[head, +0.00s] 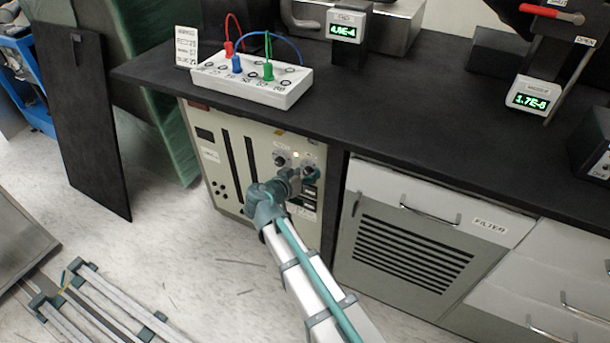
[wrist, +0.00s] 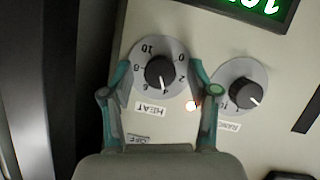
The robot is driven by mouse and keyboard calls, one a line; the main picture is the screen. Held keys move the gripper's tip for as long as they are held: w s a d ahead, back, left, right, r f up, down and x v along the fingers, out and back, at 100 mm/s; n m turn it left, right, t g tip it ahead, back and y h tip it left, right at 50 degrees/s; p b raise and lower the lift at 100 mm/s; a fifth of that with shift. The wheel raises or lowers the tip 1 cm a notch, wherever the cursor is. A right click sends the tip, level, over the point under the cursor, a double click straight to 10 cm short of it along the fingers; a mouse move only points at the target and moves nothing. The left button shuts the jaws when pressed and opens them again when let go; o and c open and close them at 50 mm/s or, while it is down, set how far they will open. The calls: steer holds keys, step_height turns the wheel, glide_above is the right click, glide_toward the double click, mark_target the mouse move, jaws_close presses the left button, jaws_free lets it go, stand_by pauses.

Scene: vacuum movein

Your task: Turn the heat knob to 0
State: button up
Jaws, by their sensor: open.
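The heat knob (wrist: 160,72) is a black round knob on a grey dial, labelled HEAT, which appears upside down in the wrist view. Its white pointer line points down in that view, near the 4; the 0 is at the dial's upper right. My gripper (wrist: 160,67) is open, with one teal finger on each side of the knob and a visible gap to it. In the head view, my gripper (head: 299,178) is at the beige cabinet's control panel, just below the heat knob (head: 309,166).
The range knob (wrist: 243,92) sits close beside the right finger in the wrist view. A small lit lamp (wrist: 193,104) is between the dials. A green display (wrist: 262,5) is at the top. In the head view, the black bench top (head: 400,115) overhangs the cabinet (head: 215,130).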

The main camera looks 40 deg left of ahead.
jaws_close()
stand_by(0.3)
steer(key=n, duration=0.1)
steer(key=n+h, duration=0.1)
steer(key=n+t+h+p, duration=0.1)
steer(key=n, duration=0.1)
steer(key=shift+a, duration=0.25)
steer(key=n+h, duration=0.1)
steer(key=n, duration=0.1)
steer(key=n+t+h+p, duration=0.1)
steer(key=n, duration=0.1)
steer(key=shift+f+t+p, duration=0.1)
steer(key=shift+t+p, duration=0.2)
steer(key=n+t+p, duration=0.1)
steer(key=n, duration=0.1)
steer(key=n+t+p, duration=0.1)
steer(key=n, duration=0.2)
steer(key=shift+f+h, duration=0.15)
steer(key=shift+h, duration=0.15)
steer(key=n+t+p, duration=0.1)
steer(key=n, duration=0.1)
steer(key=n+t+p, duration=0.1)
steer(key=n, duration=0.2)
steer(key=shift+f, duration=0.15)
steer(key=shift+n, duration=0.4)
